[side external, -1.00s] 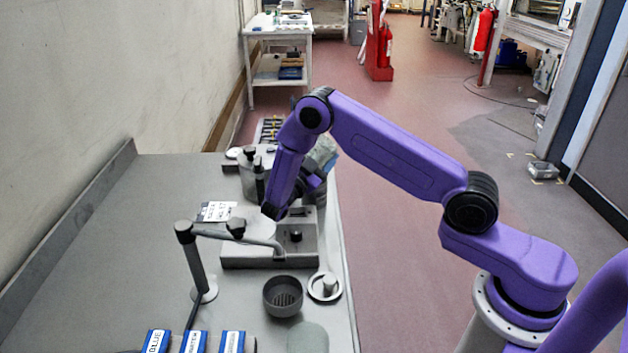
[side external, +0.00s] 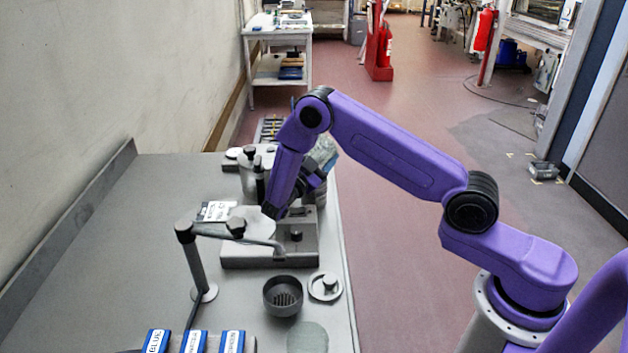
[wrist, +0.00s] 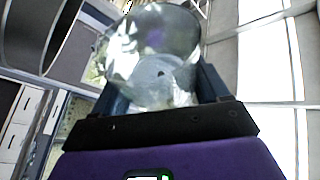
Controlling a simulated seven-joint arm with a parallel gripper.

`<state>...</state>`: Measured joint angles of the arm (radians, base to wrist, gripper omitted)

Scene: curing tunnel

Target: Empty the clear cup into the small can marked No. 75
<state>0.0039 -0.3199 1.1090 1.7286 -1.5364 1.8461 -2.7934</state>
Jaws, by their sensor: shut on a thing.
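My gripper (wrist: 155,100) is shut on the clear cup (wrist: 150,60), which sits between the two dark fingers in the wrist view. The cup is see-through with bright reflections; I cannot tell how much is in it. In the side view the cup (side external: 326,152) shows only partly, behind my purple wrist, and my gripper (side external: 316,182) is mostly hidden there too. A small white label (side external: 217,211) with dark print stands left of my wrist; its print is too small to read for certain. I cannot tell which vessel is the can marked No. 75.
A grey metal vessel (side external: 250,180) stands behind my wrist. A grey block fixture (side external: 268,255), a bent-arm stand (side external: 197,265), a dark round bowl (side external: 283,296) and a knobbed lid (side external: 325,286) are nearer. Blue labelled boxes (side external: 194,342) line the front. The bench's left part is clear.

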